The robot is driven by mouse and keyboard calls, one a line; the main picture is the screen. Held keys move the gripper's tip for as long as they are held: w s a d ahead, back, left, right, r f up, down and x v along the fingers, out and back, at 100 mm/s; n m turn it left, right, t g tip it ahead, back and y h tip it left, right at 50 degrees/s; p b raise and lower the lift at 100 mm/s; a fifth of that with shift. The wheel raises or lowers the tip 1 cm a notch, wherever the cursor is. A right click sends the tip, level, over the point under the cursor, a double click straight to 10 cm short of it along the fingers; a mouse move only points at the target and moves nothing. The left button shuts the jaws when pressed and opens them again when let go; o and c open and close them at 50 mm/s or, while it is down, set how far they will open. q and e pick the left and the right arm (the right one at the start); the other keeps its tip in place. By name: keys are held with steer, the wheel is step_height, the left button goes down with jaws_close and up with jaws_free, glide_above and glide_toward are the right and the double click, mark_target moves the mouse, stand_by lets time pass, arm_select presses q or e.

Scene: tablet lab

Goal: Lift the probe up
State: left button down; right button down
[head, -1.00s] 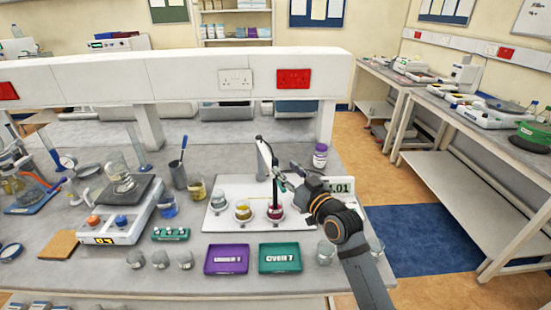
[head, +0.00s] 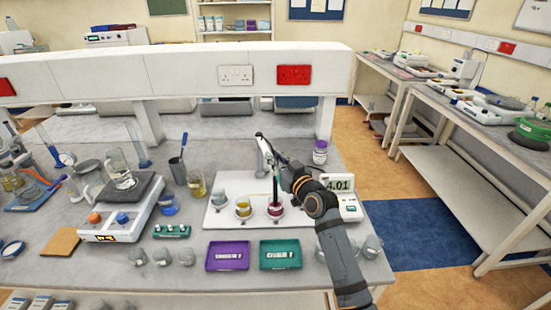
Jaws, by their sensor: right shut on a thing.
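The probe (head: 275,188) is a thin dark upright rod below the end of its pale stand arm (head: 265,155). Its lower end is at a small beaker of dark red liquid (head: 275,211) on a white board (head: 224,218). I cannot tell whether the tip is still in the liquid. My right gripper (head: 281,174) comes in from the right and is shut on the upper part of the probe; its fingers partly hide it. The meter (head: 349,207) beside the board reads 4.01. My left gripper is not in view.
A beaker of yellow liquid (head: 243,208) and a clear one (head: 218,201) stand left of the probe. Purple (head: 228,268) and green (head: 280,267) trays lie in front. A purple-labelled bottle (head: 320,152) stands behind. Glassware and a balance (head: 118,228) fill the left.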

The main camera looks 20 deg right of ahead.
stand_by(0.3)
steer(key=r+p, duration=0.2)
steer(key=r, duration=0.2)
steer(key=r+p, duration=0.3)
steer(key=r, duration=0.1)
steer(key=shift+w, duration=0.2)
steer(key=shift+f, duration=0.15)
steer(key=c, duration=1.7)
jaws_free()
steer(key=o, duration=0.4)
steer(key=shift+s+r, duration=0.25)
steer(key=shift+s, duration=0.2)
steer(key=shift+o, duration=0.2)
steer(key=shift+w+f, duration=0.15)
steer(key=shift+w, duration=0.05)
steer(key=v, duration=1.2)
